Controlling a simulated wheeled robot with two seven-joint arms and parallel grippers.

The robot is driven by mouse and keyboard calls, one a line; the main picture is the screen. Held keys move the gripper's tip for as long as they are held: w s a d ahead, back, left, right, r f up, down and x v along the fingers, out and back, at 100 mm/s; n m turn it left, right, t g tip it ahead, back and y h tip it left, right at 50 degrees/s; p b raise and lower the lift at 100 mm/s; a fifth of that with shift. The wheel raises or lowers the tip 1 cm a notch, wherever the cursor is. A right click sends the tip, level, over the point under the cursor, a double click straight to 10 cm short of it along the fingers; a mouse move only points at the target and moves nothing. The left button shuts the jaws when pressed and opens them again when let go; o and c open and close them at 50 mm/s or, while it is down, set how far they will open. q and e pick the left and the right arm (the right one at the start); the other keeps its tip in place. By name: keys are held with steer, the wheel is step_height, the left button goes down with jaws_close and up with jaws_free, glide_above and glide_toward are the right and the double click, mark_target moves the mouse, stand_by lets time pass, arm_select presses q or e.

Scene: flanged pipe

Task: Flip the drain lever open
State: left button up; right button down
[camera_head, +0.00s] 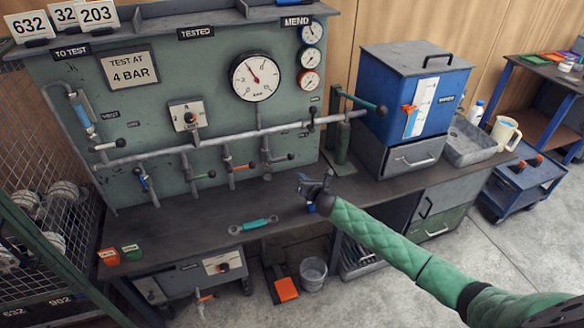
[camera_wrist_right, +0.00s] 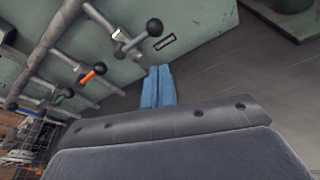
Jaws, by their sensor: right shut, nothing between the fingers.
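Several valve levers hang on branches of the grey pipe (camera_head: 165,148) on the green panel; I cannot read which is labelled drain. One lever with a black knob (camera_head: 290,156) is at the right end of the lower row, with an orange lever (camera_head: 241,167) and a green-knobbed one (camera_head: 204,176) to its left. In the right wrist view a black-knobbed lever (camera_wrist_right: 154,27) and the orange lever (camera_wrist_right: 93,73) show up close. My right gripper (camera_head: 313,181) is shut and empty, in front of the panel's lower right, apart from the levers. Its blue fingertips (camera_wrist_right: 158,86) are together.
A wrench (camera_head: 253,225) with a teal handle lies on the dark bench (camera_head: 185,220). A blue tank (camera_head: 412,90) stands to the right, a large round gauge (camera_head: 255,77) is above the pipe. The bench between wrench and panel is clear.

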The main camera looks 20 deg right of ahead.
arm_select(q)
steer(key=shift+s, duration=0.1)
arm_select(e)
steer(key=shift+s+r, duration=0.1)
